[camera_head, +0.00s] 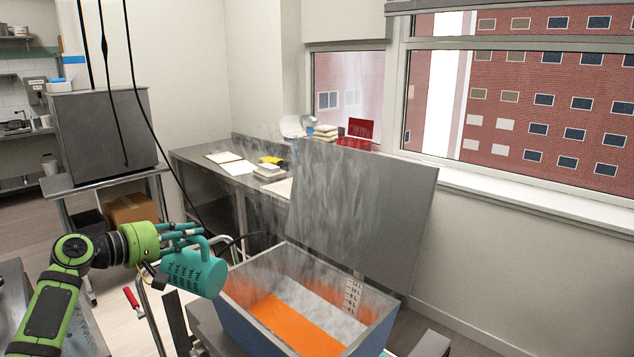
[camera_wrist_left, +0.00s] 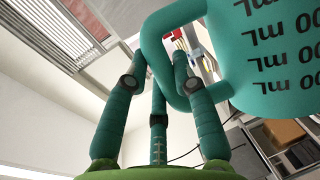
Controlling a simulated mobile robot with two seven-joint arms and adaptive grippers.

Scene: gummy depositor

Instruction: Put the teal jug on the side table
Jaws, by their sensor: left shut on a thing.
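The teal jug (camera_head: 195,271) has dark volume marks and is held in the air by my left gripper (camera_head: 188,232), left of an open steaming box. The jug is tilted in the head view. In the left wrist view the jug (camera_wrist_left: 275,60) fills the upper right, and the fingers of my left gripper (camera_wrist_left: 165,75) are closed around its handle (camera_wrist_left: 165,35). I cannot tell for sure which surface is the side table. My right gripper is not in view.
The open box (camera_head: 270,325) with an orange and white inside and a raised grey lid (camera_head: 362,215) gives off vapour. A long desk (camera_head: 215,180) with papers stands along the back wall. A metal cabinet (camera_head: 105,135) sits on a stand at left. A cardboard box (camera_head: 131,208) is below.

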